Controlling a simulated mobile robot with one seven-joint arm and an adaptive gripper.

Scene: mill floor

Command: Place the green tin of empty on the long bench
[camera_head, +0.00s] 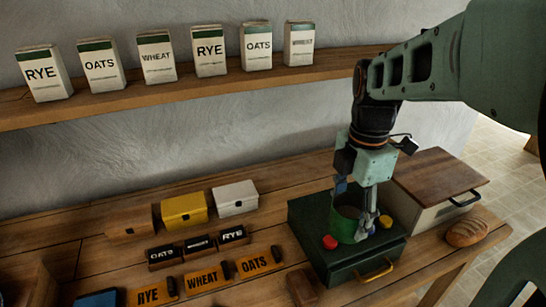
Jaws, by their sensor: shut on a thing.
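My gripper (357,208) points down and is shut on a green tin (345,226). The tin is upright with an open-looking top, and my fingers hide part of its right side. It is over the top of a dark green box (312,212) with a yellow handle; I cannot tell whether it touches that top. The long wooden bench (262,228) runs under the box and across the picture.
A red item (330,242) and another small item (385,221) flank the tin. A wooden-lidded box (437,178) and a loaf (467,233) are at right. Small boxes (184,209) and labelled blocks (205,278) fill the left. Cartons (209,50) line the shelf (190,92) above.

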